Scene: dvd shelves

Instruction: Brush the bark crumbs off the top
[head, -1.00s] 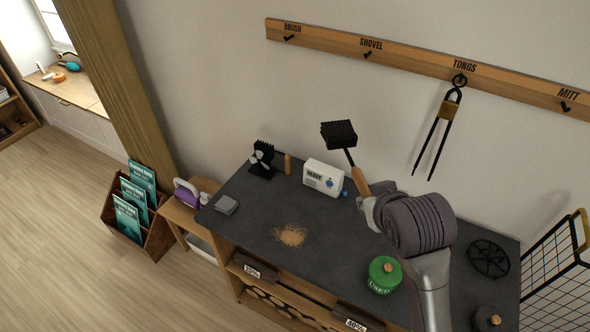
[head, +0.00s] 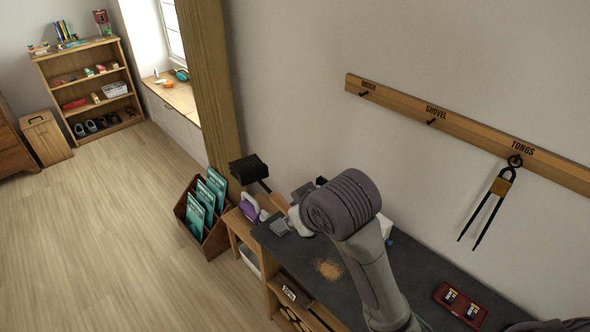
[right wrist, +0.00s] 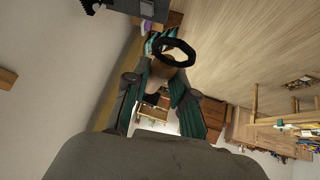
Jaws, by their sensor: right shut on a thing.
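The bark crumbs (head: 328,268) lie in a tan patch on the dark worktop (head: 420,275), left of my right arm in the head view. My left gripper is not in view.
A magazine rack (head: 205,208) stands on the floor left of the worktop. A purple item (head: 250,207) sits on the low side table. A red tray (head: 460,304) is at the worktop's right. Tongs (head: 488,205) hang from the wall rail (head: 470,133).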

